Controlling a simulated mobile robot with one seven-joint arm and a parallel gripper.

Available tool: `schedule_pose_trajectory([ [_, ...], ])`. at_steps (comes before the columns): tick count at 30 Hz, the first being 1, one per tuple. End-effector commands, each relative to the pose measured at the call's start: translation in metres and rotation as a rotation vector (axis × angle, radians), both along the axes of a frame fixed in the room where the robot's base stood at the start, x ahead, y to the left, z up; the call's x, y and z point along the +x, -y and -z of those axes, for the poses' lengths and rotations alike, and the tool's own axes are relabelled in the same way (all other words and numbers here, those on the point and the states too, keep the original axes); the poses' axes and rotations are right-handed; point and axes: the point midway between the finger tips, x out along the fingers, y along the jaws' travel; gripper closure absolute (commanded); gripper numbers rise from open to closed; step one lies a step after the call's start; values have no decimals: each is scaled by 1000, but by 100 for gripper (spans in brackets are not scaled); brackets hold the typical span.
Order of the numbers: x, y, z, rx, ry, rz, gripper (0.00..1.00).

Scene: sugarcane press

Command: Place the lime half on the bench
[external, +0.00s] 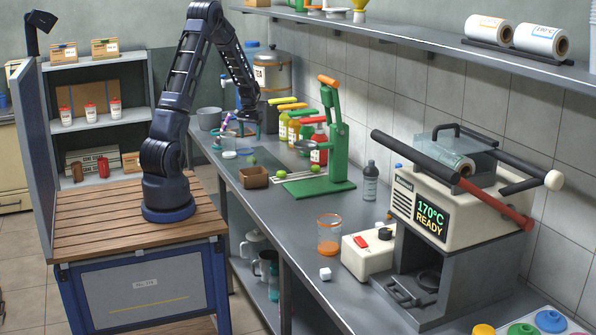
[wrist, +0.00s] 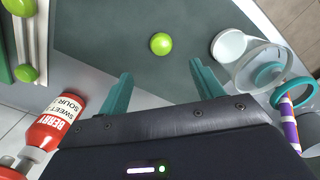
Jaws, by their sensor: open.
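My gripper (external: 243,122) hangs over the far part of the grey metal bench (external: 300,222). In the wrist view its two teal fingers (wrist: 162,88) are apart with nothing between them. A round, bright green lime piece (wrist: 161,44) lies on a dark grey mat (wrist: 105,35), ahead of the gap between the fingertips and apart from them. It also shows small in the external view (external: 252,160). I cannot tell whether it is a half or whole. Two more green limes (wrist: 25,73) (wrist: 20,6) lie on a pale slatted strip at the left of the wrist view.
A green press (external: 335,150) and brown box (external: 254,178) stand nearby. The bench's near middle has free room.

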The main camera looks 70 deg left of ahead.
Motion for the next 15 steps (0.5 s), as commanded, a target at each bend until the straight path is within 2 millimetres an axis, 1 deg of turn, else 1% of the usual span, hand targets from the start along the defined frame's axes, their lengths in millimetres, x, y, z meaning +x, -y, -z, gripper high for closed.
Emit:
schedule_pose_trajectory([
  [3,-2,-5,7,-2,-4,-7,34],
  [8,-2,-5,21,-3,-4,-7,34],
  [15,-2,-4,54,-4,-5,-7,34],
])
